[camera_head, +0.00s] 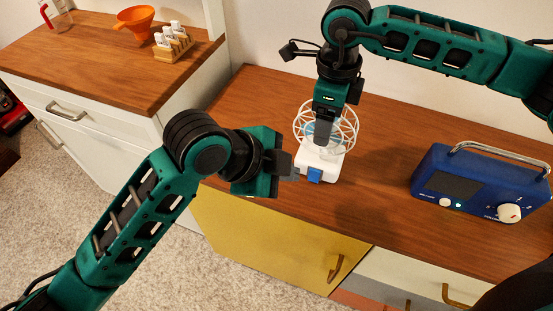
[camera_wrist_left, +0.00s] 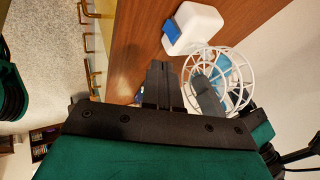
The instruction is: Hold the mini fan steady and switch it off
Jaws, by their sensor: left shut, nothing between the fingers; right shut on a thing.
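The mini fan (camera_head: 319,160) stands upright on the wooden cabinet top, with a white base, a round white wire cage and a blue switch (camera_head: 315,175) on the front of its base. My right gripper (camera_head: 324,135) comes down from above and is shut on the fan at its cage; the exact grip is partly hidden. My left gripper (camera_head: 294,172) is shut and empty, just left of the blue switch. In the left wrist view its closed fingertips (camera_wrist_left: 163,68) show below the white base (camera_wrist_left: 197,28) and beside the cage (camera_wrist_left: 222,80), apart from the switch (camera_wrist_left: 171,30).
A blue radio (camera_head: 480,183) with a handle and white knob stands to the right on the same wooden top (camera_head: 385,130). A separate counter at left holds an orange funnel (camera_head: 136,22), a small rack of bottles (camera_head: 173,43) and a measuring cup (camera_head: 58,17).

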